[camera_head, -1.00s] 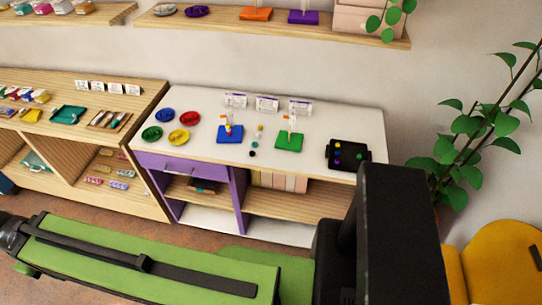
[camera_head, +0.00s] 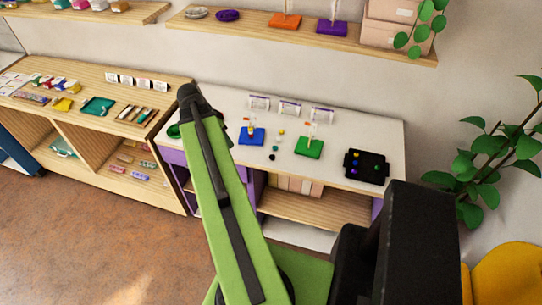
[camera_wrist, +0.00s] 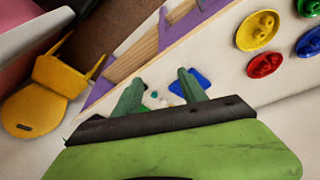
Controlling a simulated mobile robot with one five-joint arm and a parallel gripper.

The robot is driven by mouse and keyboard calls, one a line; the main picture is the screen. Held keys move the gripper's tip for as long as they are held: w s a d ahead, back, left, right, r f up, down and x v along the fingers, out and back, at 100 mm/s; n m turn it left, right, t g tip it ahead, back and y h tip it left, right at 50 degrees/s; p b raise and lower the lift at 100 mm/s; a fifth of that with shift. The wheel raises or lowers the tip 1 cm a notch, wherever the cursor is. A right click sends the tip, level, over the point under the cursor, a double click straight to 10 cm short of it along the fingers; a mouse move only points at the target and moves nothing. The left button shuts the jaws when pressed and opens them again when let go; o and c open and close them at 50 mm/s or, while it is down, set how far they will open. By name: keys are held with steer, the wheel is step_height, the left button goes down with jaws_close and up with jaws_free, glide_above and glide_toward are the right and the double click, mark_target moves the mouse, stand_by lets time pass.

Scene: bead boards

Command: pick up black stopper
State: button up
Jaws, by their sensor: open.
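The black stopper (camera_head: 271,157) is a tiny dark piece on the white table top, nearest the front in a short row of small pieces between the blue board (camera_head: 251,136) and the green board (camera_head: 309,147). My gripper (camera_wrist: 159,77) shows in the wrist view with its two green fingers apart and nothing held. It points down at the table from above. Small blurred pieces (camera_wrist: 154,94) and part of the blue board (camera_wrist: 203,77) show between and beyond the fingers. I cannot pick out the stopper there.
Yellow (camera_wrist: 257,30), red (camera_wrist: 264,66) and blue (camera_wrist: 311,42) dishes lie on the table. A black tray (camera_head: 366,167) with coloured beads stands at its right end. White cards (camera_head: 290,108) line the back. The boards carry upright pegs.

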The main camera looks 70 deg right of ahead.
steer(key=s+d+r+m+g, duration=0.1)
steer(key=s+d+r+m, duration=0.1)
steer(key=s+d+m, duration=0.55)
steer(key=n+b, duration=0.3)
steer(key=b, duration=0.8)
glide_above(270, 157)
steer(key=w+a, duration=0.1)
steer(key=w, duration=0.1)
step_height(270, 157, down, 12)
steer(key=shift+a+r, duration=0.1)
steer(key=shift+a, duration=0.05)
steer(key=shift+s+f, duration=0.15)
steer(key=shift+f, duration=0.05)
steer(key=shift+r, duration=0.1)
steer(key=b+x, duration=0.5)
steer(key=shift+s, duration=0.15)
jaws_close()
